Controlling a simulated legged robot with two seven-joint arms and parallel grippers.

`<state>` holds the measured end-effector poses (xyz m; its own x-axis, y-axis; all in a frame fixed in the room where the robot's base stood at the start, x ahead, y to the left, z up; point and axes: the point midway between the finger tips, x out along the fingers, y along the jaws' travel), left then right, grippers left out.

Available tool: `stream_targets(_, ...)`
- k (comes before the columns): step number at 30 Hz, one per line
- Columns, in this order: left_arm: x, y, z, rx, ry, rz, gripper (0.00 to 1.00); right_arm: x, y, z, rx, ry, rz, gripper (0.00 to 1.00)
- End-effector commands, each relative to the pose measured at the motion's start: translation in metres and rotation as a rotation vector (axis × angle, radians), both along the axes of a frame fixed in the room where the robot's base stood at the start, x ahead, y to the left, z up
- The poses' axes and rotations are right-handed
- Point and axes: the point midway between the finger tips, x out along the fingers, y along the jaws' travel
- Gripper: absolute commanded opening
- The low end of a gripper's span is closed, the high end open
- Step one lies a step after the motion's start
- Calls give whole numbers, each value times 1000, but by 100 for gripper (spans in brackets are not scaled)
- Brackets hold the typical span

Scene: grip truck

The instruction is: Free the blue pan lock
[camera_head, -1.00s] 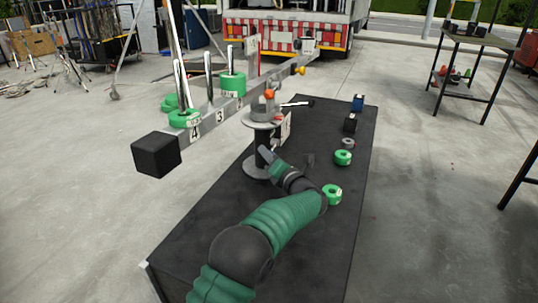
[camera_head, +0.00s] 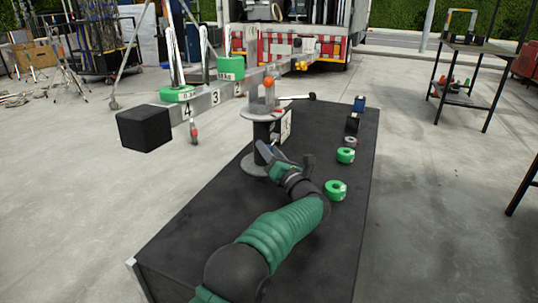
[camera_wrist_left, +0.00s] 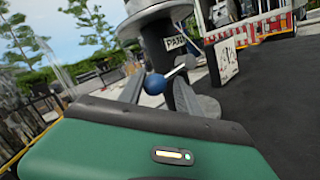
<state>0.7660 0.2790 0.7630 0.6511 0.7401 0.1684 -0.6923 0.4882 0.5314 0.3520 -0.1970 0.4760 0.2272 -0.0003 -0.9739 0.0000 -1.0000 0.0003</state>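The blue pan lock (camera_wrist_left: 155,83) is a round blue knob on a short metal lever. The lever comes from the dark column (camera_wrist_left: 165,40) below a label reading "PAN". My left gripper (camera_head: 285,151) is beside the column in the head view, its fingers apart. In the left wrist view (camera_wrist_left: 158,92) one finger stands on each side of the knob, and nothing shows clamped. I cannot tell whether a finger touches it. The knob is too small to make out in the head view. The crane's boom (camera_head: 225,90) rests across the column top. My right gripper is out of view.
The column stands on a black platform (camera_head: 205,235). A white sign (camera_head: 285,128) is beside the column.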

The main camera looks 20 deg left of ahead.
Motion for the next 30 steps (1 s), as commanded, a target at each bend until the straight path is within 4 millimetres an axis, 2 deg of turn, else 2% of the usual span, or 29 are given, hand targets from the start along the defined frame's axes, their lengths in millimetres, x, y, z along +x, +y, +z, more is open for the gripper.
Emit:
stream_targets(2,0,0,-2,-1,5,0,51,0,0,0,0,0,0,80)
stream_targets(10,0,0,-6,-2,11,1,51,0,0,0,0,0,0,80)
stream_targets(13,-4,-6,-7,-2,14,0,51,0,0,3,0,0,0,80)
stream_targets(17,-21,-26,-8,0,15,-2,51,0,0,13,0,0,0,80)
stream_targets(24,-60,-72,-18,1,14,-2,51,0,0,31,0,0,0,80)
stream_targets(30,-76,-89,-25,-1,11,0,51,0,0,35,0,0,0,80)
